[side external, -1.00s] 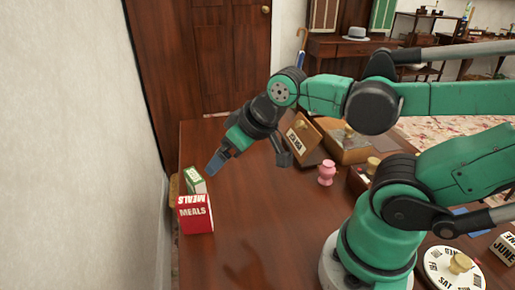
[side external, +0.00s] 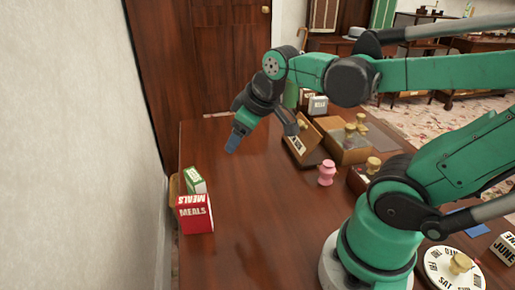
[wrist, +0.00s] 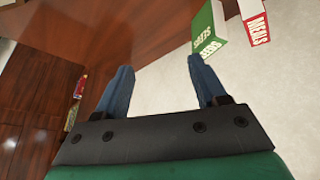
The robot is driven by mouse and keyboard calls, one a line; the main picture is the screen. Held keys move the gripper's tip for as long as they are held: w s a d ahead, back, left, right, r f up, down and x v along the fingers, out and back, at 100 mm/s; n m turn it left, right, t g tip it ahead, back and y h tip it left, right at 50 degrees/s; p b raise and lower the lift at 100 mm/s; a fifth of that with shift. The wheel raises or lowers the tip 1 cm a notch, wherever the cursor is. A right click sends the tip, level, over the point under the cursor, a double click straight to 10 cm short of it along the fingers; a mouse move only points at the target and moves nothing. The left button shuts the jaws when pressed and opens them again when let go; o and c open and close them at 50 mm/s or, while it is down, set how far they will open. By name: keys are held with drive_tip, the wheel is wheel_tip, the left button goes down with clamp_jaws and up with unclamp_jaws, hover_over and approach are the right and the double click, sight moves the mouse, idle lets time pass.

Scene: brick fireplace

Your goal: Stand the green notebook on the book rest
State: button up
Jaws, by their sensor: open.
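A green notebook (side external: 195,181) stands at the left end of the table, just behind a red notebook marked MEALS (side external: 196,214). In the wrist view the green notebook (wrist: 208,30) reads SEEDS and the red one (wrist: 256,22) is beside it. A brown wooden piece (side external: 174,188) shows behind them, mostly hidden; I cannot tell whether it is the book rest. A tilted wooden stand with a label (side external: 300,146) is near the middle of the table. My gripper (side external: 233,144) is open and empty, above the table, right of and apart from the notebooks; its two blue fingers (wrist: 160,63) are spread.
A round day dial (side external: 458,264) lies at the right. The table's front middle is clear; a wall (side external: 80,140) borders the left.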

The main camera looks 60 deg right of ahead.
drive_tip(key=d+n+g+h, duration=0.1)
drive_tip(key=d+n+g, duration=0.1)
drive_tip(key=d, duration=0.8)
drive_tip(key=n+g, duration=0.2)
drive_tip(key=n, duration=0.2)
hover_over(299, 120)
drive_tip(key=a, duration=0.2)
drive_tip(key=f, duration=0.2)
drive_tip(key=shift+s+d+x, duration=0.1)
drive_tip(key=shift+s+x, duration=0.15)
drive_tip(key=shift+x, duration=0.9)
drive_tip(key=shift+s+d+x, duration=0.1)
drive_tip(key=shift+s+x, duration=0.1)
drive_tip(key=shift+x, duration=0.95)
clamp_jaws()
